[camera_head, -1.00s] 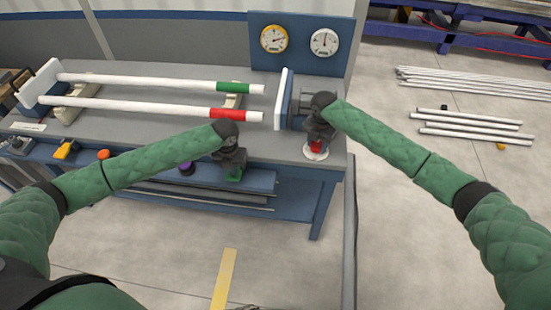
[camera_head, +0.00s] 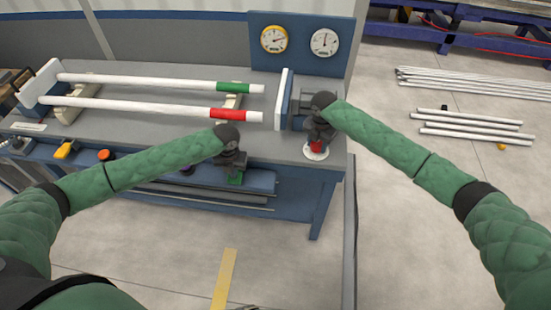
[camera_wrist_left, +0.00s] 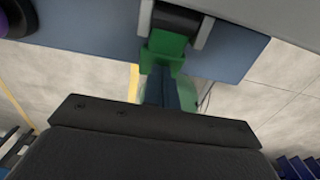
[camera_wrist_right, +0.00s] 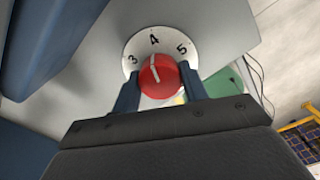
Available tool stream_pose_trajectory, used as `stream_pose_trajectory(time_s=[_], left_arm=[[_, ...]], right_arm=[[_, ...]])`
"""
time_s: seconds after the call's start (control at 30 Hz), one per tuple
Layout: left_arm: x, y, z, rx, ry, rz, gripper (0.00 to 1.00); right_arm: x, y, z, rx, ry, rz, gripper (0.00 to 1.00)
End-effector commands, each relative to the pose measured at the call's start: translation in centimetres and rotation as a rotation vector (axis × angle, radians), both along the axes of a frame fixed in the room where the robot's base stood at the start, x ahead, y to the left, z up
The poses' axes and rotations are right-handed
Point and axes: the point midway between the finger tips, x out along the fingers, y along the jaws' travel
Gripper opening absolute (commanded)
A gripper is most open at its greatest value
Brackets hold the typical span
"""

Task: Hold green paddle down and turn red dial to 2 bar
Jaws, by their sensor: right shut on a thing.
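The red dial (camera_wrist_right: 158,76) sits on a round white scale (camera_wrist_right: 135,48) showing 3, 4 and 5. Its white line points close to 4. My right gripper (camera_wrist_right: 158,95) is shut on the red dial, one finger on each side. In the head view my right gripper (camera_head: 317,140) hides part of the red dial (camera_head: 316,147). The green paddle (camera_wrist_left: 163,52) hangs at the bench's front edge. My left gripper (camera_wrist_left: 161,88) has its fingers together at the paddle; whether they touch it is unclear.
A yellow-rimmed gauge (camera_head: 274,39) and a white gauge (camera_head: 324,42) are on the blue back panel. Two white pipes, with green (camera_head: 233,87) and red (camera_head: 230,114) bands, lie on the bench. An orange button (camera_head: 103,155) and a purple knob (camera_wrist_left: 10,15) are further left along the front.

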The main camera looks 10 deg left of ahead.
Motion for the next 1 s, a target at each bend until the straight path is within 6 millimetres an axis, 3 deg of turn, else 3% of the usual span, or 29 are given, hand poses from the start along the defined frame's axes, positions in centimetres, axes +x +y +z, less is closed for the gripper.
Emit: stream_pose_trajectory(time_s=[0.23, 0.6, 1.0], left_arm=[[-0.14, 0.09, -0.4, 0.002, 0.003, 0.002, 0.0], [-0.22, 0.1, -0.54, 0.003, 0.005, 0.001, 0.0], [-0.3, 0.1, -0.64, 0.003, 0.007, 0.001, 0.0]], right_arm=[[-0.01, 0.07, 0.12, 0.001, 0.0, 0.021, 0.25], [0.02, 0.09, 0.14, 0.002, -0.001, 0.295, 0.25], [0.06, 0.04, 0.15, 0.0, -0.001, 0.355, 0.25]])
